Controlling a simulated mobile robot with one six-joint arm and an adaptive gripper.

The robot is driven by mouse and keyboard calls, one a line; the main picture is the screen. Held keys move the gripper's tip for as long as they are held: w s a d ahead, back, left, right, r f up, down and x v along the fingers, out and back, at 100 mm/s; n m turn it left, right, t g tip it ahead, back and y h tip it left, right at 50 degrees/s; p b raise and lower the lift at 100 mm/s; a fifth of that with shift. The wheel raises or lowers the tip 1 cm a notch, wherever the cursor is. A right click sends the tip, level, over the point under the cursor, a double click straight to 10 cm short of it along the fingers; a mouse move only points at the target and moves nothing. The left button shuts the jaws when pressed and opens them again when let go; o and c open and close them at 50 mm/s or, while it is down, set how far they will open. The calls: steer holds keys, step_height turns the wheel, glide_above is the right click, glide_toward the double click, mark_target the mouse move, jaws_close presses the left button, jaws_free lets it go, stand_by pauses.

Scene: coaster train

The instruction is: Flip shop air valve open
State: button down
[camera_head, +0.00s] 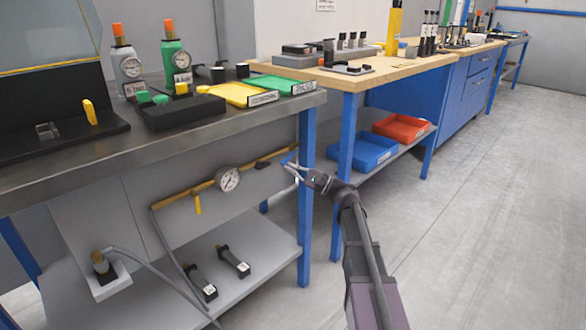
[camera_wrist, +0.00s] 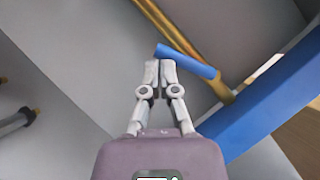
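A brass air pipe (camera_head: 265,160) runs under the left steel bench, with a round gauge (camera_head: 228,179) on it. A blue lever handle (camera_wrist: 188,61) sticks out from the brass pipe (camera_wrist: 217,84) in the wrist view, angled up to the left. I take it for the shop air valve's handle. In the head view my gripper mostly hides it. My gripper (camera_wrist: 160,66) has its fingertips together, right at the free end of the blue handle. The handle does not show between the fingers, and I cannot tell if they touch it. It also shows in the head view (camera_head: 291,166).
A yellow lever (camera_head: 197,204) hangs from the pipe left of the gauge. A blue bench leg (camera_head: 306,200) stands close beside my gripper. The lower shelf (camera_head: 262,255) holds black fittings (camera_head: 233,261). The floor at right is clear.

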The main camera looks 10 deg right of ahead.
steer(key=shift+s+a+r+p, duration=0.3)
steer(key=shift+a+r+p, duration=0.1)
steer(key=shift+r+p, duration=0.15)
steer(key=shift+a+r, duration=0.1)
steer(key=shift+r, duration=0.05)
steer(key=shift+s, duration=0.1)
stand_by(0.4)
steer(key=shift+s+d+f+b, duration=0.2)
steer(key=shift+d+f+b, duration=0.05)
steer(key=shift+f+b, duration=0.1)
steer(key=s+d+f+b, duration=0.4)
steer(key=s+f, duration=0.1)
steer(key=s, duration=0.1)
steer(key=shift+d+b, duration=0.4)
steer(key=shift+s+a, duration=0.1)
